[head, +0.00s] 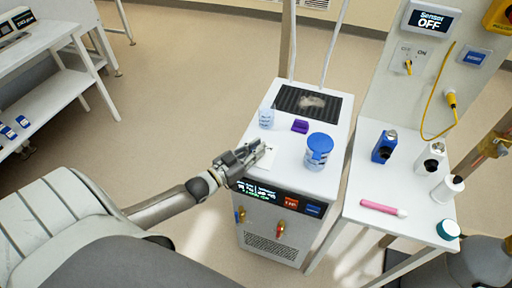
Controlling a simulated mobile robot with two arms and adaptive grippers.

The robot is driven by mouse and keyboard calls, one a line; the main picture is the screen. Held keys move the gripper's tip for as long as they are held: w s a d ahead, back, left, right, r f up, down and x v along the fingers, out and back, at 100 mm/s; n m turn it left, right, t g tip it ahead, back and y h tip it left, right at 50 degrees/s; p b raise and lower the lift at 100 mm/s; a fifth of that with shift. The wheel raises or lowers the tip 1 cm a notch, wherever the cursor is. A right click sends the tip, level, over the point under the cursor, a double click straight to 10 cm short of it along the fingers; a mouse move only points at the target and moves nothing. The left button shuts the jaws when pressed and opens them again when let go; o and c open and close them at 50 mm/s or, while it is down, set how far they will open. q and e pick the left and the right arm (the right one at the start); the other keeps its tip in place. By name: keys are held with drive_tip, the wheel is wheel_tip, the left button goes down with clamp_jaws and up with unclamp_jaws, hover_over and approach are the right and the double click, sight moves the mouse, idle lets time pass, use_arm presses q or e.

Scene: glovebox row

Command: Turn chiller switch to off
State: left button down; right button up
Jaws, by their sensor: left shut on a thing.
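The chiller looks to be the white cabinet (328,190) in the middle, with a dark front panel carrying a lit green readout (256,189), a red label (291,202) and a blue label (313,210). I cannot make out its switch for certain; my left gripper and wrist are close to the panel's left end. My left gripper (255,151) is over the cabinet top's front left edge, shut on what looks like a white card (267,160). The card's contact with the top is unclear. My right gripper is not in view.
On the cabinet top are a blue-lidded jar (318,150), a purple block (300,126), a clear cup (266,117) and a dark mat (293,100). A white side table (360,228) with bottles and a pink tube (383,208) stands right. A wall panel reads "Sensor OFF" (432,20).

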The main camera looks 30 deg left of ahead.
use_arm(q)
drive_tip(key=shift+d+r+n+t+y+p, duration=0.15)
drive_tip(key=shift+n+t+y+p, duration=0.15)
drive_tip(key=shift+n+y+p, duration=1.2)
drive_tip(key=n+y+p, duration=0.1)
drive_tip(key=y, duration=0.2)
drive_tip(key=shift+n+y+p, duration=0.35)
drive_tip(key=shift+n+y, duration=0.25)
drive_tip(key=shift+y, duration=0.8)
drive_tip(key=c, duration=1.5)
unclamp_jaws()
